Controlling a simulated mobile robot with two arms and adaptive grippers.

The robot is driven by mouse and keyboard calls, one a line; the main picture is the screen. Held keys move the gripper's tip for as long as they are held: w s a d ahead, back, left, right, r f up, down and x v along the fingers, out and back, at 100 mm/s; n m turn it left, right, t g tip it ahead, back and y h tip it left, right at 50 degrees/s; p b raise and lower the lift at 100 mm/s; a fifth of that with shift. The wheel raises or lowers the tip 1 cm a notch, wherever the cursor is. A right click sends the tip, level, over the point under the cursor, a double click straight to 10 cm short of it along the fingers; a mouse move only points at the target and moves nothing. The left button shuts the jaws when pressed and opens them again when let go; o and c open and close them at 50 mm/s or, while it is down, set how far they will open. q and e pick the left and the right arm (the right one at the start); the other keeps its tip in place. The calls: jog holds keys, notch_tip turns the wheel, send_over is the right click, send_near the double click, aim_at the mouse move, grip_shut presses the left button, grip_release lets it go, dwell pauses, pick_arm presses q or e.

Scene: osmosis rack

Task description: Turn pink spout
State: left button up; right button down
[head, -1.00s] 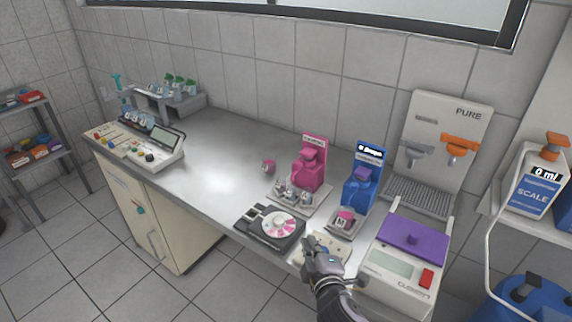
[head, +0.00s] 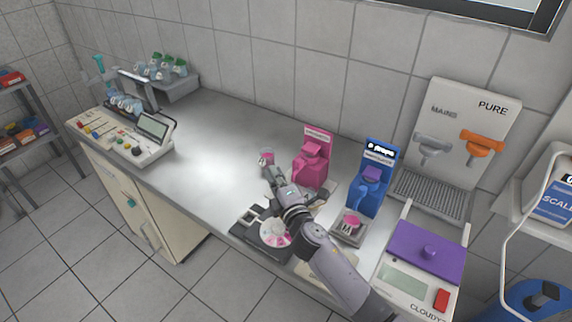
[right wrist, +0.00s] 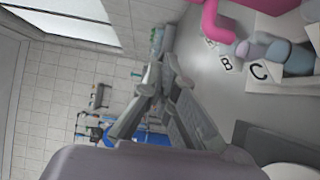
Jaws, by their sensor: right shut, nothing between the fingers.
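The pink dispenser (head: 313,163) stands upright on the bench, left of the blue one. Its spout is hard to make out in the head view, where my right arm covers the ground in front of it. In the right wrist view a curved pink part (right wrist: 216,24) shows at the top, above small vials with lettered tags. My right gripper (head: 270,174) is shut and empty, just left of the dispenser and apart from it; its fingers also show in the right wrist view (right wrist: 160,70). My left gripper is out of view.
A small pink-topped vial (head: 266,157) stands close to my right gripper. The blue dispenser (head: 366,190), a purple-lidded machine (head: 428,245) and a black device with a round dial (head: 248,234) are nearby. The bench's left middle is clear.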

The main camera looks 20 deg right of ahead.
jog(key=d, duration=0.1)
jog(key=w+d+p, duration=0.1)
jog(key=d, duration=0.1)
jog(key=shift+w+d, duration=0.4)
jog(key=shift+s, duration=0.2)
